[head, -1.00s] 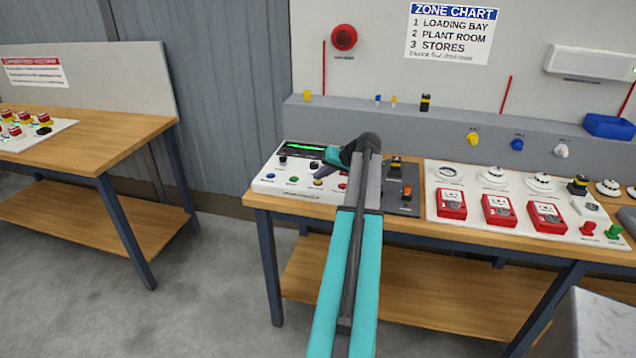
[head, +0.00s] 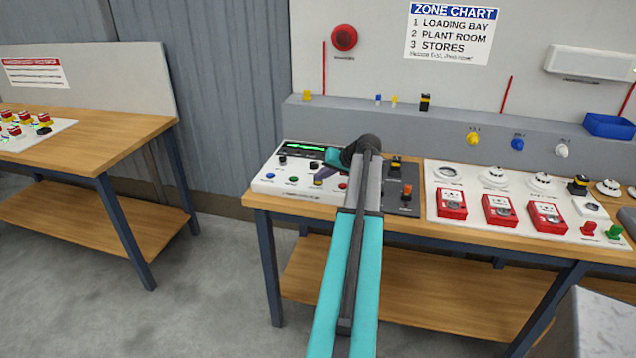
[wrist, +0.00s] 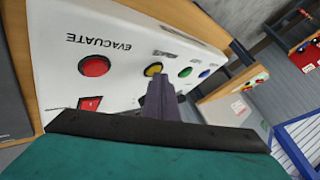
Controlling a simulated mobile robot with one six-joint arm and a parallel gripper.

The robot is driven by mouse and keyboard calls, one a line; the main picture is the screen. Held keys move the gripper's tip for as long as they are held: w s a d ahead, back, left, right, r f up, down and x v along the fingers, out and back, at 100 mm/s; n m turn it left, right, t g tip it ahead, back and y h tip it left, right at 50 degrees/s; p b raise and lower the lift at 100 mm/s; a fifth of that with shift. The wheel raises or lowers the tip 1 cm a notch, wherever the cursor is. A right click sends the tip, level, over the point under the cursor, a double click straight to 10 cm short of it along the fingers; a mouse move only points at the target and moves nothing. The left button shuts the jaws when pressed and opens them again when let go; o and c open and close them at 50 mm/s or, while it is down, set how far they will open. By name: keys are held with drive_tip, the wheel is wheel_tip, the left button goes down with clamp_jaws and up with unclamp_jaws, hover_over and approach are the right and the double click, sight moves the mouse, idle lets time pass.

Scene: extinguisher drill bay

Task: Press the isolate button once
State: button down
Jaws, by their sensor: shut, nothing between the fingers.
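The white control panel (head: 330,196) lies on the wooden bench. Its front row has a blue button (head: 270,175), a green button (head: 293,180), a yellow button (head: 318,184) and a red button (head: 343,185). In the wrist view the red button (wrist: 95,66) is marked EVACUATE. I cannot read an isolate label on any of the others. My gripper (head: 321,177) is shut and empty, its tip right by the yellow button. In the wrist view the fingers (wrist: 156,84) partly cover the yellow button (wrist: 152,69); I cannot tell whether they touch it.
A dark grey panel (head: 404,205) with an orange switch lies to the right of the white panel. Beyond it is a white board (head: 475,220) with red call points and detectors. Black knobs stand behind the button row. Another bench (head: 95,143) stands at the left.

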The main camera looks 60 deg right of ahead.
drive_tip(key=shift+r, duration=0.15)
drive_tip(key=shift+r+p, duration=0.35)
drive_tip(key=shift+r, duration=0.35)
idle(0.3)
wheel_tip(320, 180, up, 5)
drive_tip(key=shift+p, duration=1.05)
drive_tip(key=shift+s, duration=0.1)
idle(0.4)
